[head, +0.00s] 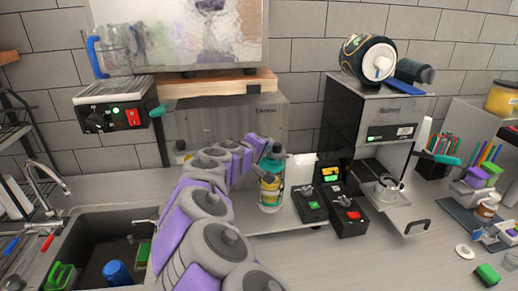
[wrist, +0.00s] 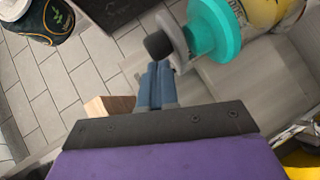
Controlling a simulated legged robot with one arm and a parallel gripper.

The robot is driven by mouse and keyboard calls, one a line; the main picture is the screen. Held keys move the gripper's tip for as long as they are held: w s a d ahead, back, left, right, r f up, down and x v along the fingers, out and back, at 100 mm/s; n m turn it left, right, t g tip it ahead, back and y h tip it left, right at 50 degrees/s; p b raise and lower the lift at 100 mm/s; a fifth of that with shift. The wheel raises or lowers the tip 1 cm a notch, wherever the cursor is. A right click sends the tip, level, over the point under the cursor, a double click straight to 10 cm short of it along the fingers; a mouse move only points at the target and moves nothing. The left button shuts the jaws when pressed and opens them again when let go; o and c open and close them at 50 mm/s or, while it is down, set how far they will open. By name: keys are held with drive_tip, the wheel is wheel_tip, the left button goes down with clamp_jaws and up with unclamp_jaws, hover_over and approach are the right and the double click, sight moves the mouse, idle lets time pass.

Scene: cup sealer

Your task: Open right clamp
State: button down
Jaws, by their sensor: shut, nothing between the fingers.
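My gripper (wrist: 155,72) is shut and empty, its two blue fingers pressed together. In the wrist view its tips are just beside a black knob (wrist: 158,45) on a grey shaft, which runs to a teal disc (wrist: 220,30). In the head view the gripper (head: 260,143) is partly hidden by my arm, near the teal top (head: 271,162) of a yellow-banded bottle (head: 270,190). A grey machine (head: 280,115) with a wooden shelf stands behind my arm. I cannot pick out the right clamp for certain.
A control box (head: 112,117) with a red switch is at the left, above the sink (head: 95,245). Two small black boxes (head: 345,215) stand right of the bottle. A black and steel machine (head: 385,125) is farther right.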

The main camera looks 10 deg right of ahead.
sight(278, 145)
drive_tip(key=shift+s+n+t+y, duration=0.2)
drive_tip(key=shift+n+t+y, duration=0.1)
drive_tip(key=shift+n+t, duration=0.1)
drive_tip(key=shift+s+d+n+t+y, duration=0.1)
drive_tip(key=shift+d+n+t+y, duration=0.3)
drive_tip(key=shift+d, duration=0.45)
drive_tip(key=shift+d+n+t+y, duration=0.2)
drive_tip(key=shift+d+n+y, duration=0.2)
drive_tip(key=shift+d+y, duration=0.3)
drive_tip(key=shift+d+r+n+t+y+p, duration=0.1)
drive_tip(key=shift+d+n+t+y+p, duration=0.5)
drive_tip(key=shift+d+n+y, duration=0.4)
drive_tip(key=n+y+p, duration=0.1)
drive_tip(key=d+n+y+p, duration=0.1)
drive_tip(key=shift+w+d+t+y, duration=0.2)
drive_tip(key=shift+w+t+y, duration=0.1)
drive_tip(key=shift+y, duration=0.1)
drive_tip(key=w+d+n+y+p, duration=0.4)
drive_tip(key=d+n+y+p, duration=0.1)
drive_tip(key=p, duration=0.6)
drive_tip(key=shift+d+n+g+y, duration=0.25)
drive_tip(key=shift+n+g+y, duration=0.25)
drive_tip(key=shift+y, duration=0.9)
drive_tip(key=shift+p, duration=0.3)
drive_tip(key=shift+a, duration=0.15)
